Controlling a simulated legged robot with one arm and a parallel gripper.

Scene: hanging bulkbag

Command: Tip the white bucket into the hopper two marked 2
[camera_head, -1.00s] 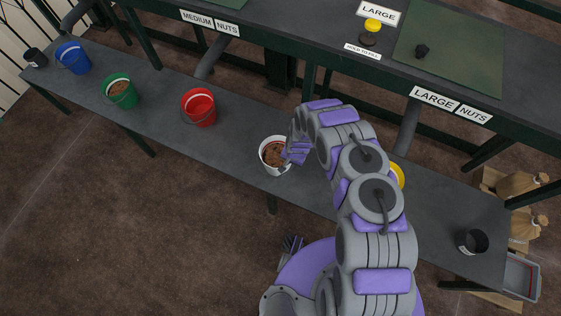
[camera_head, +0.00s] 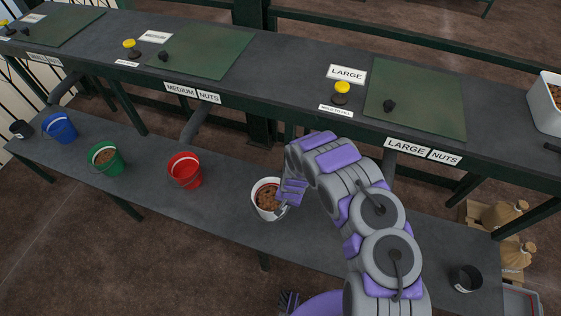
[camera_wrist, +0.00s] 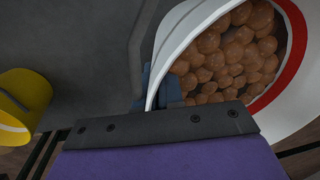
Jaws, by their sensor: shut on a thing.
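I cannot tell whether the bucket touches the bench. No hopper marked 2 shows.
The lower bench (camera_head: 225,205) also holds red (camera_head: 186,171), green (camera_head: 106,158) and blue (camera_head: 60,128) buckets, and a black cup (camera_head: 466,279). A yellow bucket (camera_wrist: 22,105) is near my gripper. The upper bench (camera_head: 290,75) has green panels, yellow knobs and a white container (camera_head: 547,105).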

